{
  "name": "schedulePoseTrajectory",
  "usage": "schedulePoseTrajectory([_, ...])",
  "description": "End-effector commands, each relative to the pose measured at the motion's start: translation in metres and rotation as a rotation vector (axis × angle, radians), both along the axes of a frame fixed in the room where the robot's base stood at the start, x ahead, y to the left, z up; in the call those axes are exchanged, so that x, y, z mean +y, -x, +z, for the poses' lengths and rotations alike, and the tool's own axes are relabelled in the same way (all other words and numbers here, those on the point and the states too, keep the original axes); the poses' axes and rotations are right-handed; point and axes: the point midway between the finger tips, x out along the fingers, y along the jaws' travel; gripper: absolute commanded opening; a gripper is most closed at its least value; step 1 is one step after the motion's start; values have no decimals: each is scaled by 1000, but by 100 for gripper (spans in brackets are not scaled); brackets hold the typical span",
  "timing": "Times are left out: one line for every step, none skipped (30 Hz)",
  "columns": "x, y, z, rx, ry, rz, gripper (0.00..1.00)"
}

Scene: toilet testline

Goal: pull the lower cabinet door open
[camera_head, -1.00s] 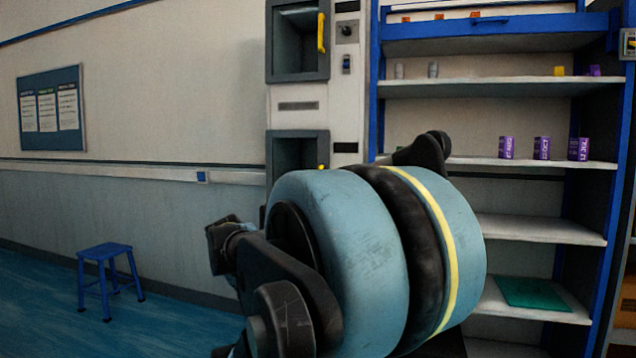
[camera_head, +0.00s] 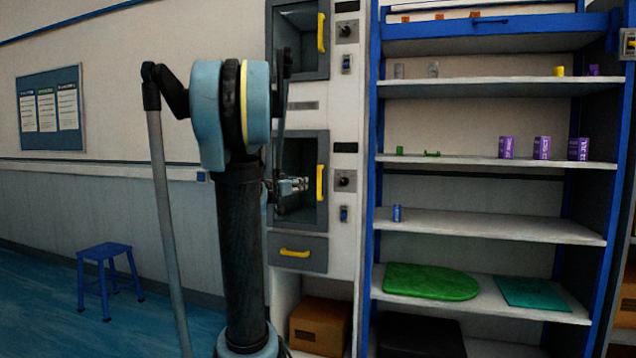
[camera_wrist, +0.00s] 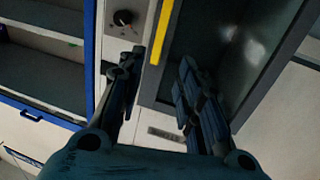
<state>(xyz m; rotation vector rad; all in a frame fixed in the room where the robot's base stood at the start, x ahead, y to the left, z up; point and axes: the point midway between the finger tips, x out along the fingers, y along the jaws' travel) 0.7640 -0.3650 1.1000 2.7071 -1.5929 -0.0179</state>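The lower cabinet door (camera_head: 322,150) is a dark grey framed panel with a dark window and an upright yellow handle (camera_head: 320,183) on its right side. It looks shut. My gripper (camera_head: 300,184) is in front of this door, left of the handle in the head view. In the wrist view my gripper (camera_wrist: 160,62) is open, its two dark fingers spread with nothing between the pads that I can make out. The yellow handle also shows in the wrist view (camera_wrist: 164,28), beyond the gap between the fingertips. Whether a finger touches it cannot be told.
The upper door has its own yellow handle (camera_head: 321,32). A drawer (camera_head: 297,253) lies below the lower door, above a brown box (camera_head: 318,325). A black knob (camera_head: 344,181) is right of the handle. Blue-framed shelves (camera_head: 490,225) stand at right; a blue stool (camera_head: 106,275) at left.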

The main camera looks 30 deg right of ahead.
Motion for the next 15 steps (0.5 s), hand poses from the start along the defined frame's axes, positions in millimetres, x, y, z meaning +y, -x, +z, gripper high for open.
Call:
schedulePoseTrajectory([-3, -2, 1, -5, 4, 1, 33])
schedulePoseTrajectory([-4, -4, 2, -7, 6, 1, 33])
schedulePoseTrajectory([-6, -5, 2, -8, 7, 2, 33])
schedulePoseTrajectory([-8, -6, 2, -9, 8, 1, 33])
schedulePoseTrajectory([-10, -7, 2, -9, 8, 1, 33])
schedulePoseTrajectory([-13, -9, 2, -8, 7, 1, 33])
schedulePoseTrajectory([-17, -11, 2, -8, 7, 2, 33])
schedulePoseTrajectory([-20, -13, 2, -8, 7, 2, 33])
schedulePoseTrajectory([-26, -16, 2, -8, 7, 1, 33])
schedulePoseTrajectory([-30, -18, 2, -8, 7, 0, 33])
schedulePoseTrajectory([-34, -21, 2, -8, 7, 1, 33])
schedulePoseTrajectory([-39, -24, 2, -8, 7, 1, 33])
schedulePoseTrajectory([-44, -26, 2, -8, 7, 1, 33])
schedulePoseTrajectory([-48, -28, 2, -8, 6, 1, 33])
schedulePoseTrajectory([-54, -31, 2, -8, 6, 1, 33])
